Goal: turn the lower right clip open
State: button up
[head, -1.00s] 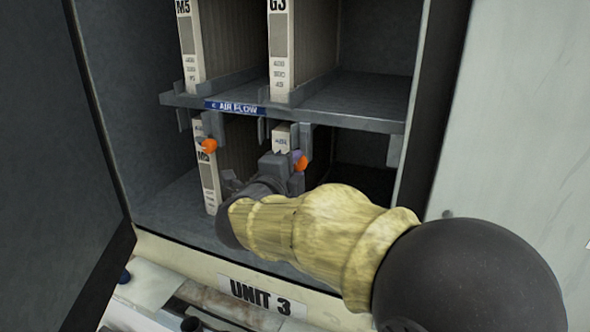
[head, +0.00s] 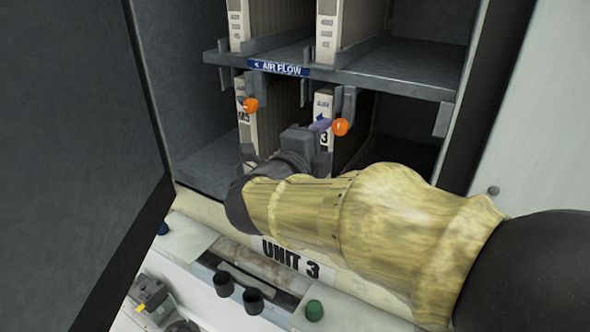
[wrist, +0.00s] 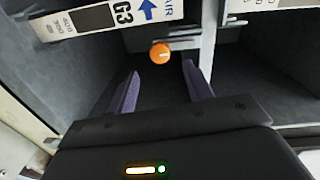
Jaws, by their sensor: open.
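The lower right clip is an orange knob (head: 341,127) on a grey bracket under the shelf, in front of the lower G3 filter (head: 323,105). My gripper (head: 322,125) is open and empty, just left of the knob in the head view. In the wrist view the knob (wrist: 160,53) appears between and slightly beyond the two purple fingertips (wrist: 161,68), with visible gaps on both sides. Contact is not seen. The arm hides the lower part of the G3 filter in the head view.
The lower left orange clip (head: 250,105) sits in front of the M5 filter (head: 245,125). The shelf (head: 390,78) with the air flow label lies above my gripper. A dark open door (head: 75,150) stands at left. Below are the Unit 3 sill and a ledge with knobs.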

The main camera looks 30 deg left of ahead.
jog(key=s, duration=1.1)
jog(key=shift+a+r+b, duration=0.2)
jog(key=shift+a+b, duration=0.2)
jog(key=shift+b, duration=0.05)
